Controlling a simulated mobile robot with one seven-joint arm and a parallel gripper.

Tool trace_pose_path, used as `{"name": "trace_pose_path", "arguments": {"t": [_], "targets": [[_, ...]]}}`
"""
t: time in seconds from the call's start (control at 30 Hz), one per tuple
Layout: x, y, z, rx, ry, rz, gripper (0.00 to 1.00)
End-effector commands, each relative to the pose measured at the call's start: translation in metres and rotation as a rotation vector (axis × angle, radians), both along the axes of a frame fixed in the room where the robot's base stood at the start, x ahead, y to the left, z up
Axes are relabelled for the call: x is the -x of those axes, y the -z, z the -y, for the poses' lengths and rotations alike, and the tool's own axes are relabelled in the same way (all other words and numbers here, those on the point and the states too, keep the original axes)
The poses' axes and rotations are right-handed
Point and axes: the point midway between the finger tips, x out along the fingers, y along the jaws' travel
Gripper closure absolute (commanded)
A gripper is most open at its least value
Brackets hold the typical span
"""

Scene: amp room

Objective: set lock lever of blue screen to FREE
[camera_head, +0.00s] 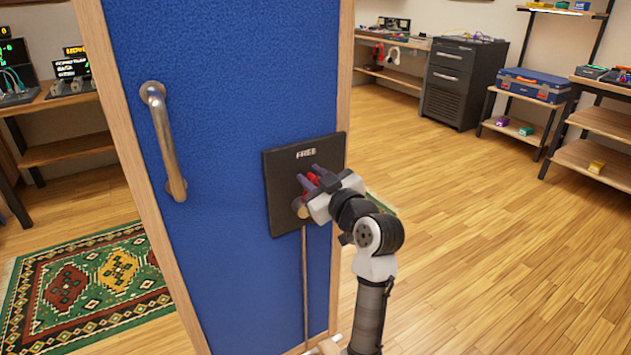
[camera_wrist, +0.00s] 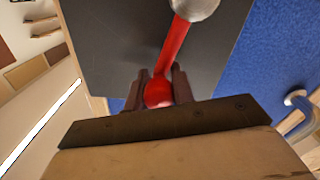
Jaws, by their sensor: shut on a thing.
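The blue screen (camera_head: 225,110) stands upright in a wooden frame. A black lock plate (camera_head: 285,160) marked FREE near its top is fixed on its right part, and the plate also fills much of the wrist view (camera_wrist: 110,40). A red lever with a round knob (camera_wrist: 158,92) runs from a silver pivot (camera_wrist: 195,8) on the plate. In the head view the lever is mostly hidden by my gripper (camera_head: 312,180), with a little red showing. My gripper (camera_wrist: 158,85) is shut on the lever's knob end, one finger on each side. In the head view this end lies up and right of the pivot, below FREE.
A metal handle (camera_head: 165,140) sticks out at the screen's upper left. A patterned rug (camera_head: 90,280) lies on the floor at left. A black cabinet (camera_head: 462,80) and shelves (camera_head: 600,120) stand at the back and right. The wooden floor between is open.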

Motion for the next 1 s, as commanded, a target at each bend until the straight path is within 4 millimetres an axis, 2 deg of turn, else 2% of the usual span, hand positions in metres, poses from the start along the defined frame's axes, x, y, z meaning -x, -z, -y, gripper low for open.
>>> {"name": "trace_pose_path", "arguments": {"t": [0.4, 0.43, 0.57, 0.87, 1.0], "targets": [[0.0, 0.002, 0.001, 0.011, 0.005, 0.002, 1.0], [0.0, 0.002, 0.001, 0.01, 0.004, 0.003, 0.72], [0.0, 0.001, 0.001, 0.009, 0.003, 0.003, 0.55], [0.001, 0.0, 0.001, 0.006, 0.001, 0.004, 0.54], [0.01, 0.001, 0.008, 0.006, 0.002, 0.004, 0.54]]}}
